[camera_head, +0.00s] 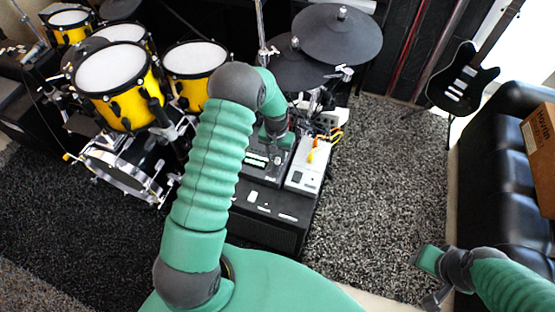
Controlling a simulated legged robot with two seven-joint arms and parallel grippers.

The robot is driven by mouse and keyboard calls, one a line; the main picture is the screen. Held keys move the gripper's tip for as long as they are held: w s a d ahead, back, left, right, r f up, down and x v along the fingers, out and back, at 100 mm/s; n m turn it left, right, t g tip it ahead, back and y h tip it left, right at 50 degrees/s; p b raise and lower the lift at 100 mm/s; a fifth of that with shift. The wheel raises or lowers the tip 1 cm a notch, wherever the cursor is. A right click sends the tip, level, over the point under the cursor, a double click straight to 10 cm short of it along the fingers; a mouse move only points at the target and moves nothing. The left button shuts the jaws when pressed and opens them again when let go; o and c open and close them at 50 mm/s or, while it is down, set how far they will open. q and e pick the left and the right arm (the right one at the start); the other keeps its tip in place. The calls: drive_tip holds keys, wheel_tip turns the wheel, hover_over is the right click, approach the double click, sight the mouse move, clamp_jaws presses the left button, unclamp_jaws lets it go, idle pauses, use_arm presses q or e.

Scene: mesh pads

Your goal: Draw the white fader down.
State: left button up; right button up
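A black mixer-like unit (262,160) with pale markings lies on top of a black box (270,225). A white device (307,178) with yellow cables stands beside it on the right. The white fader is too small to make out for certain. My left gripper (274,138) is over the far part of the black unit, partly hidden by my own forearm. I cannot tell whether it touches anything or whether its fingers are open. My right gripper (432,280) is at the lower right, away from the gear, with its fingers apart and empty.
A yellow drum kit (120,85) stands on the left, and dark cymbal pads (337,35) are behind the gear. An electric guitar (465,80) and a black sofa (490,165) with a cardboard box (541,150) are on the right. Grey carpet (375,200) between is clear.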

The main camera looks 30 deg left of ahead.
use_arm(q)
drive_tip(key=shift+d+f, duration=0.2)
drive_tip(key=shift+f, duration=0.75)
drive_tip(key=shift+a, duration=0.1)
drive_tip(key=c, duration=0.7)
clamp_jaws()
